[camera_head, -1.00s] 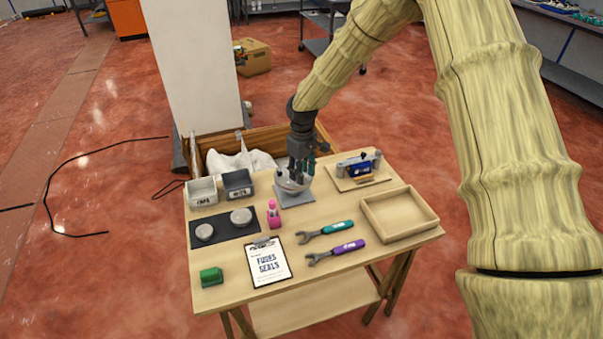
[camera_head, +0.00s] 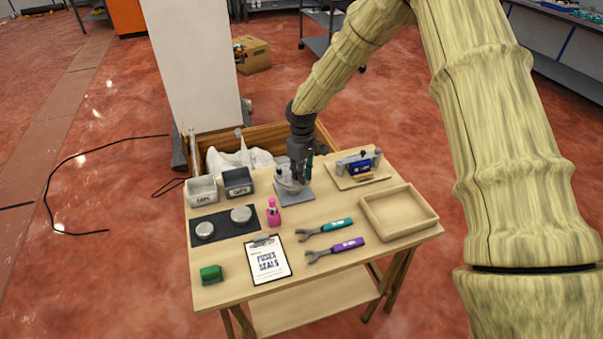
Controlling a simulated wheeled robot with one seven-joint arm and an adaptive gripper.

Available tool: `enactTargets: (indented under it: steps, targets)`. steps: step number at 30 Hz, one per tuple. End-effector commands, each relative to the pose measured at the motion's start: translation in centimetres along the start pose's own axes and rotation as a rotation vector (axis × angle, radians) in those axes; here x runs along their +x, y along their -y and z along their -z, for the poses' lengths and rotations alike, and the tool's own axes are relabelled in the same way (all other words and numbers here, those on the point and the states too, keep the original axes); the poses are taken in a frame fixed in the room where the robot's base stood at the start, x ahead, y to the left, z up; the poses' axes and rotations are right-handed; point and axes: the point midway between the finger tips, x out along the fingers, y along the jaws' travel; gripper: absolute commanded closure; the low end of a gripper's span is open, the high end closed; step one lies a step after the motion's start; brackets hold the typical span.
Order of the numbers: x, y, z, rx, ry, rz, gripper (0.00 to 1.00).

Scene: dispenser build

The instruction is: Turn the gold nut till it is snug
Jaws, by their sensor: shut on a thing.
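My gripper (camera_head: 297,174) points down at the round grey dispenser part (camera_head: 285,184), which stands on a grey square plate (camera_head: 297,197) near the back of the table. Its fingers are closed at the top of this part. The gold nut cannot be made out; the fingers cover the place where they grip. How far the nut is threaded does not show.
A grey fixture with a blue block (camera_head: 360,167) stands close on the right. An empty wooden tray (camera_head: 427,215), two wrenches (camera_head: 330,228) (camera_head: 340,248), a pink bottle (camera_head: 273,214), a clipboard (camera_head: 267,262), a green block (camera_head: 211,274) and two bins (camera_head: 202,189) (camera_head: 238,183) surround it.

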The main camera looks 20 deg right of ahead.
Motion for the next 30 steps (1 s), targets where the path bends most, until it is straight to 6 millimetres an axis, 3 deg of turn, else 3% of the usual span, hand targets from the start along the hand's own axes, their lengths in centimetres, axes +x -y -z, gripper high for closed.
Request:
enactTargets:
  steps: [11,30]
  targets:
    - [-0.09,-0.06,0.04,0.168,0.0,-0.003,1.0]
    - [-0.15,-0.04,0.08,0.758,-0.001,-0.002,1.0]
